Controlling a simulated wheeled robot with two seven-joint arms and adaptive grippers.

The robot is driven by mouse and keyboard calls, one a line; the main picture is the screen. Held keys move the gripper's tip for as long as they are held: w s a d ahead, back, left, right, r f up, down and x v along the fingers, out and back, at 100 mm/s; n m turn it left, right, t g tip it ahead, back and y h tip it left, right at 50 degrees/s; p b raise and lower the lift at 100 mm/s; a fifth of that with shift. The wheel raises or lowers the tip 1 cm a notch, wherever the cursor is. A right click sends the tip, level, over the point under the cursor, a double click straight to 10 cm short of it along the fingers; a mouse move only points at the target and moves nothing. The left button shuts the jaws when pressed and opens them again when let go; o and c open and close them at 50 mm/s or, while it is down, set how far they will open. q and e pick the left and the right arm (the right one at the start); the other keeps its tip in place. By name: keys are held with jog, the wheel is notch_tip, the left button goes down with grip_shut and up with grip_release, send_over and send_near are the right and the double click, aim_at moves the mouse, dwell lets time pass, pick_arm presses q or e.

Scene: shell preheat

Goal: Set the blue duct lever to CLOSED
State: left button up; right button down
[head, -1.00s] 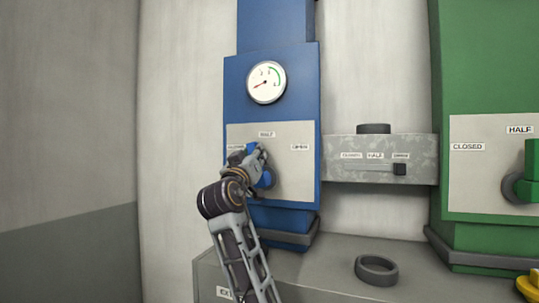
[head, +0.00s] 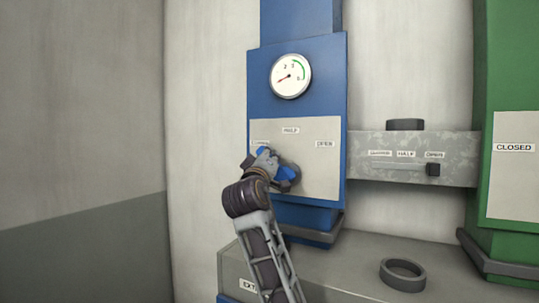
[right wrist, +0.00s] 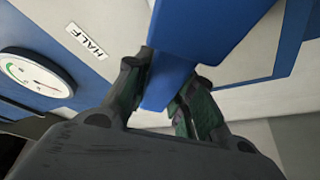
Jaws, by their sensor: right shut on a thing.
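The blue duct (head: 262,75) carries a pale panel (head: 315,185) with labels HALF (head: 291,130) at top, OPEN (head: 325,143) at right and one at left (head: 260,142), partly covered and unreadable. The blue lever (head: 289,173) slants up and left from its pivot, towards that left label. My right gripper (head: 264,161) is shut on the lever's handle and hides part of it. In the right wrist view the blue handle (right wrist: 166,78) sits between the two fingers of my right gripper (right wrist: 163,98). My left gripper is not in view.
A gauge (head: 291,76) sits above the panel. To the right are a grey box with a slider (head: 433,169) and a green duct (head: 497,75) with its own CLOSED label. A dark ring (head: 403,274) lies on the grey ledge (head: 340,262) below.

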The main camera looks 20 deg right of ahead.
jog(key=shift+f, duration=0.1)
dwell(0.3)
jog(key=c, duration=1.2)
grip_release()
jog(key=v, duration=1.2)
